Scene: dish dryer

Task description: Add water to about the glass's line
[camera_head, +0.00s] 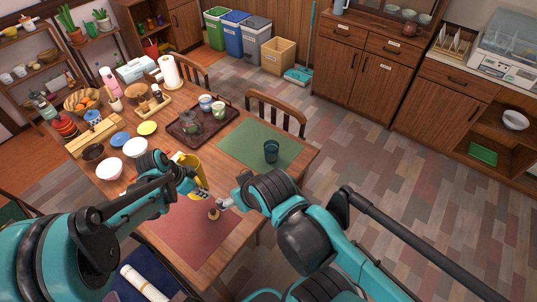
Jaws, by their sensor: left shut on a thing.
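A dark blue glass (271,152) stands upright on the green placemat (240,143) at the right part of the table. Its line and any water in it are too small to make out. A yellow pitcher (196,168) is at the middle of the table, partly hidden behind my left arm. My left gripper (192,185) is shut on the pitcher, at its near side. My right gripper (224,204) is over the red placemat, close to a small brown object (213,214); whether its fingers are open is unclear.
A dark tray (181,137) with a teapot and cups lies behind the pitcher. White bowls (135,147), plates and a fruit basket (82,101) crowd the table's left side. The red placemat (195,240) is mostly bare. Chairs (277,112) stand at the far edge.

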